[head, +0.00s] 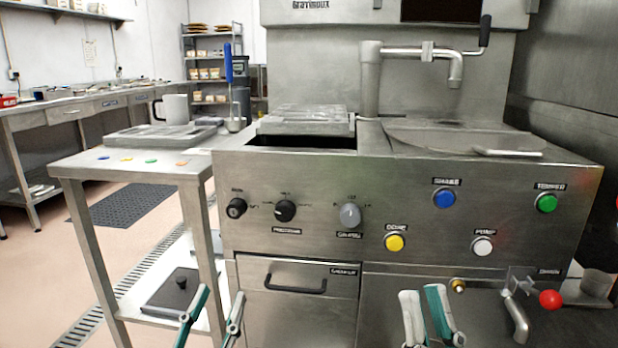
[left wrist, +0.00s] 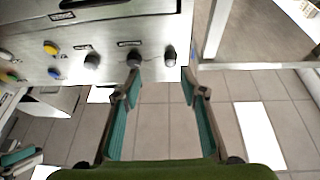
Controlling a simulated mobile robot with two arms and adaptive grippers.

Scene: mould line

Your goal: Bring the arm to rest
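My left gripper (head: 216,300) is low in the head view, in front of the grey machine's drawer and the side table. In the left wrist view it also shows (left wrist: 160,85), its green-padded fingers apart with nothing between them. My right gripper (head: 422,292) is low in the head view, right of the drawer and below the yellow button. Its two fingers stand a little apart and I see nothing between them. Most of both arms is out of view.
The machine (head: 300,185) has knobs, coloured buttons and a drawer handle (head: 295,285). A tap with a red knob (head: 551,299) sticks out at the right. A side table (head: 130,168) stands left, with a mug (head: 175,109) and flat plate behind. Tiled floor (left wrist: 150,130) is clear beneath my left gripper.

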